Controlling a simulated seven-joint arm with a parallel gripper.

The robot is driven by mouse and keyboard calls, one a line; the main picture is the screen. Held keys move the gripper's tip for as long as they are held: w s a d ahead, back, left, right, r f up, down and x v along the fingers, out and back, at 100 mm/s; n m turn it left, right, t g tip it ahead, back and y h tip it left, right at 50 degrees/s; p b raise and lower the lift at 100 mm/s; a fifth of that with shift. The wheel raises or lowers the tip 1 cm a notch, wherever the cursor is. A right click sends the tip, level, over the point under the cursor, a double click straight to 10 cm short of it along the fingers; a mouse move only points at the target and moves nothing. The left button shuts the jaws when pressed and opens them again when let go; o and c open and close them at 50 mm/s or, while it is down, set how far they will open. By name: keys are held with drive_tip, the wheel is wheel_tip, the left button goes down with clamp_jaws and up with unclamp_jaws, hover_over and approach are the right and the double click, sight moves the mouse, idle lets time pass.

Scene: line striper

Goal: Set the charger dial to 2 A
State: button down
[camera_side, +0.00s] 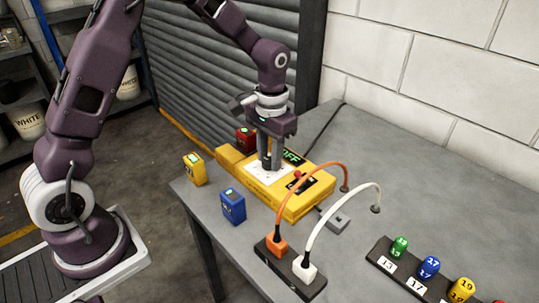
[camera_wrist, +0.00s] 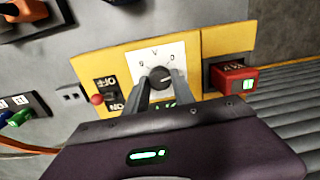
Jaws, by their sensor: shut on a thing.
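The yellow charger (camera_side: 320,187) lies on the grey table with a white dial plate (camera_wrist: 148,55) on its top. My gripper (camera_side: 269,163) reaches down onto this plate. In the wrist view, my gripper (camera_wrist: 158,88) is shut on the black dial knob (camera_wrist: 160,76). A pale pointer mark on the knob seems to face right in that view. The plate's markings are too small to read surely. The charger's green display (camera_side: 292,156) seems to read OFF; in the wrist view the fingers largely hide it.
A red battery (camera_wrist: 233,78) sits at the charger's end. A yellow battery (camera_side: 194,169) and a blue battery (camera_side: 232,206) stand nearby. A red-tipped switch (camera_wrist: 98,99) is beside the dial. Orange (camera_side: 318,172) and white (camera_side: 345,187) cables arch from a power strip (camera_side: 290,268).

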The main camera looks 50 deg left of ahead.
sight(269, 161)
drive_tip(key=m, duration=0.5)
drive_tip(key=shift+m, duration=0.3)
drive_tip(key=m, duration=0.5)
drive_tip(key=shift+r, duration=0.1)
drive_tip(key=shift+m, duration=0.3)
drive_tip(key=c, duration=1.1)
unclamp_jaws()
drive_tip(key=shift+o, duration=0.2)
wheel_tip(269, 161, up, 7)
drive_tip(key=shift+s+d, duration=0.1)
drive_tip(key=shift+s, duration=0.05)
drive_tip(key=shift+r, duration=0.1)
